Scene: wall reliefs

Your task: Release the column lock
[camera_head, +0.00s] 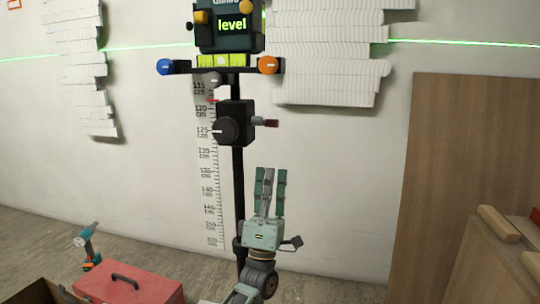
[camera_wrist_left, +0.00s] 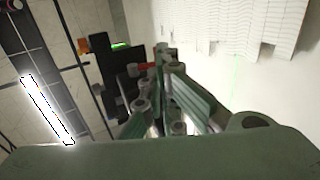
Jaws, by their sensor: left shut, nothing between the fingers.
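A black column (camera_head: 238,185) stands before the wall and carries a black box (camera_head: 235,112) with a round dial (camera_head: 225,131) on its face. A short lever with a red tip (camera_head: 271,123) sticks out of the box's right side, pointing right. My left gripper (camera_head: 270,172) is shut and empty, fingers pointing up, below the red-tipped lever and apart from it in the head view. In the left wrist view the red lever (camera_wrist_left: 147,66) shows just past my fingers (camera_wrist_left: 165,88), which partly hide the box. My right gripper is out of view.
A level unit (camera_head: 230,26) reading "level" tops the column, on a bar with a blue knob (camera_head: 165,67) and an orange knob (camera_head: 268,65). A scale (camera_head: 207,160) is on the wall. A red toolbox (camera_head: 130,284) and drill (camera_head: 88,246) are lower left; wooden panels (camera_head: 460,150) stand right.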

